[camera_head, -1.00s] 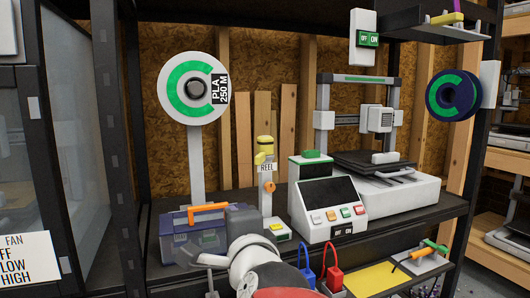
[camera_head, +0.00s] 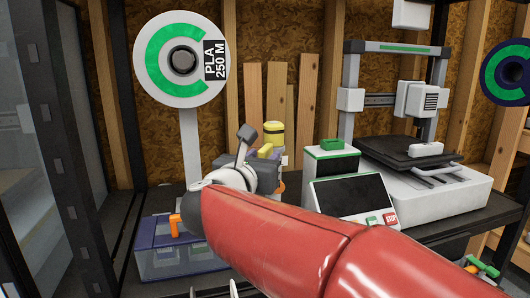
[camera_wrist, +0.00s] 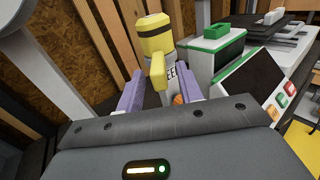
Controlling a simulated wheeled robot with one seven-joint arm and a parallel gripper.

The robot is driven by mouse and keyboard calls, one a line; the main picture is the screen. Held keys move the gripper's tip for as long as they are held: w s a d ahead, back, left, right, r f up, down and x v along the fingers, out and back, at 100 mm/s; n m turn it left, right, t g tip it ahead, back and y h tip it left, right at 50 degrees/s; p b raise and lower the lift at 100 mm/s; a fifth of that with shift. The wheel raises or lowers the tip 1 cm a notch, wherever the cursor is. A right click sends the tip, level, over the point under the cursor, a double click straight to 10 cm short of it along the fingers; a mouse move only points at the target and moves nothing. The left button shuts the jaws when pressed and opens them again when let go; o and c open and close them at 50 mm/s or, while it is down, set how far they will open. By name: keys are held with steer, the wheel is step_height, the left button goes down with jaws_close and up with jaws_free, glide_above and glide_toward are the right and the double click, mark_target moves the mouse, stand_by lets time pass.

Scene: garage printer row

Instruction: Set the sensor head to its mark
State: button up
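The sensor head appears to be the yellow capped piece with a dark band on top of the reel post. It shows in the head view (camera_head: 273,132) and large in the wrist view (camera_wrist: 154,36), with a yellow arm (camera_wrist: 158,72) hanging down its front. The post's label is mostly covered. My gripper (camera_wrist: 160,88) has its two lavender fingers apart, one on each side of the post's line below the yellow cap. I cannot tell whether they touch it. In the head view my gripper (camera_head: 262,155) hides most of the post. No mark is clearly visible.
A white control box (camera_head: 350,195) with a screen and buttons stands close to the right, a printer (camera_head: 430,185) beyond it. A large spool (camera_head: 181,60) stands on a post at left. A blue-lidded case (camera_head: 165,245) sits below it. Wooden slats (camera_head: 277,95) are behind.

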steer(key=shift+x, duration=0.9)
jaws_close()
